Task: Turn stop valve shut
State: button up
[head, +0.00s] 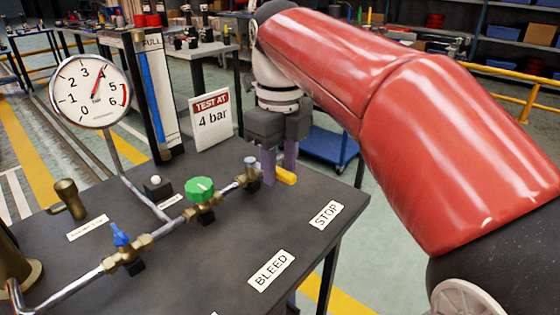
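A brass valve (252,173) with a yellow lever handle (286,176) sits at the right end of the pipe on the dark bench. The white STOP label (326,214) is the label nearest to it. The yellow lever points right and toward the front, across the pipe's line in the picture. My gripper (279,170) points down at the lever from above, with its two purple fingers visibly apart. The lever shows at and between the fingertips, and the left finger hides part of it. I cannot tell whether the fingers touch it.
A green handwheel valve (200,190) and a blue-handled valve (121,236) stand further left on the pipe. The pressure gauge (92,90) reads near 4. A "TEST AT 4 bar" sign (211,120) stands behind. The BLEED label (271,270) lies on the clear bench front.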

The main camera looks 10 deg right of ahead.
aim_at(280, 171)
notch_tip(280, 171, up, 8)
jog(key=shift+f+p, duration=0.1)
jog(key=shift+p, duration=0.4)
